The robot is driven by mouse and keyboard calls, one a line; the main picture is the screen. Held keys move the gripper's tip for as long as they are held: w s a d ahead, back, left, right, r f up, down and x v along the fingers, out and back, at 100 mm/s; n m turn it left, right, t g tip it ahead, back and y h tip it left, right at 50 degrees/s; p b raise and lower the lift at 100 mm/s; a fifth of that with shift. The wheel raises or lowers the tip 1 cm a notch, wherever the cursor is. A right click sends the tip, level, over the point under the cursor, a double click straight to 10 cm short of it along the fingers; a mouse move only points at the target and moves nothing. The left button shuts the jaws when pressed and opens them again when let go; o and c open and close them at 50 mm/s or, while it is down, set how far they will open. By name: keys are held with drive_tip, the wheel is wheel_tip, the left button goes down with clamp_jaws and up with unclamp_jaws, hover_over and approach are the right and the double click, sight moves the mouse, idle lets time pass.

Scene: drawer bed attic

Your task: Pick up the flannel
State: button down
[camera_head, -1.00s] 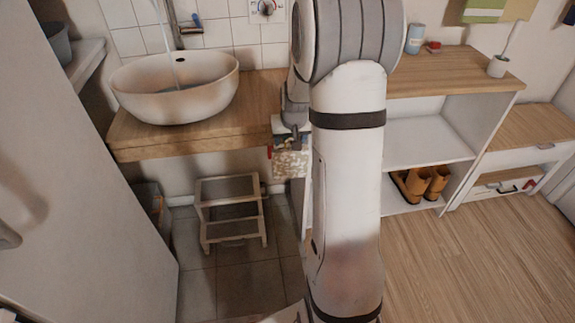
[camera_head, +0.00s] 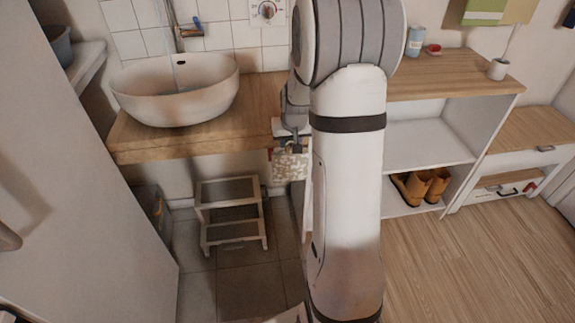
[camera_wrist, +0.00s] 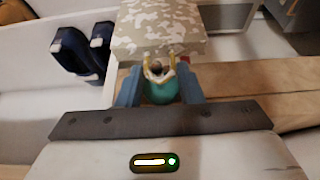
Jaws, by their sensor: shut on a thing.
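The flannel (camera_head: 291,167) is a pale cloth with a blotchy beige pattern. In the head view it hangs just below my gripper (camera_head: 291,146), beside the front edge of the wooden counter and partly behind my arm. In the wrist view the flannel (camera_wrist: 160,32) extends away beyond the fingertips.
A washbasin (camera_head: 176,92) stands on the wooden counter (camera_head: 262,105), with a step stool (camera_head: 232,215) below. A shelf unit (camera_head: 432,145) with tan boots (camera_head: 425,184) stands right of my arm. A pale door or panel (camera_head: 80,170) fills the left. Two dark blue objects (camera_wrist: 75,52) are beside the flannel.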

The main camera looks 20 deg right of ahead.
drive_tip(key=shift+s+r, duration=0.1)
drive_tip(key=shift+r, duration=0.8)
drive_tip(key=s+a, duration=0.4)
drive_tip(key=s, duration=1.1)
drive_tip(key=shift+a+f+p, duration=0.15)
drive_tip(key=shift+a+p, duration=0.05)
drive_tip(key=shift+p, duration=0.25)
drive_tip(key=c, duration=1.5)
unclamp_jaws()
drive_tip(key=shift+s+a, duration=0.1)
drive_tip(key=shift+s, duration=0.45)
drive_tip(key=shift+s+a, duration=0.15)
drive_tip(key=shift+s, duration=0.4)
drive_tip(key=shift+c, duration=1)
